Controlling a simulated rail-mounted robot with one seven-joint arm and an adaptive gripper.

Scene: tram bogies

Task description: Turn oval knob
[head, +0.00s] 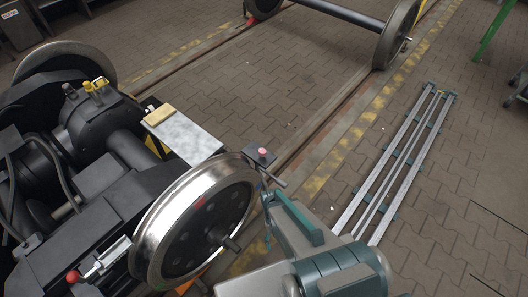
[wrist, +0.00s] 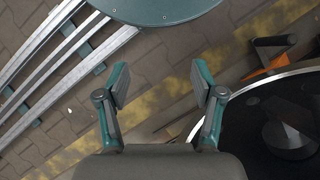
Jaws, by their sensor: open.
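My gripper (wrist: 160,82) is open and empty in the wrist view, its two teal fingers apart above the paved floor. In the head view my gripper (head: 268,208) is beside the right rim of the near bogie wheel. A small pink-red knob (head: 262,152) stands on a dark plate just beyond the wheel, apart from my gripper. A red ball knob (head: 73,277) sits on a lever at the lower left. Both are too small to tell whether either is the oval knob. No knob shows clearly in the wrist view.
The near wheel (head: 200,222) of the black bogie stands close to my arm; it also shows in the wrist view (wrist: 283,92). A black handle (wrist: 272,41) is near it. Long metal rails (head: 392,160) lie at right. Another wheelset (head: 398,32) stands behind. Paving between is clear.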

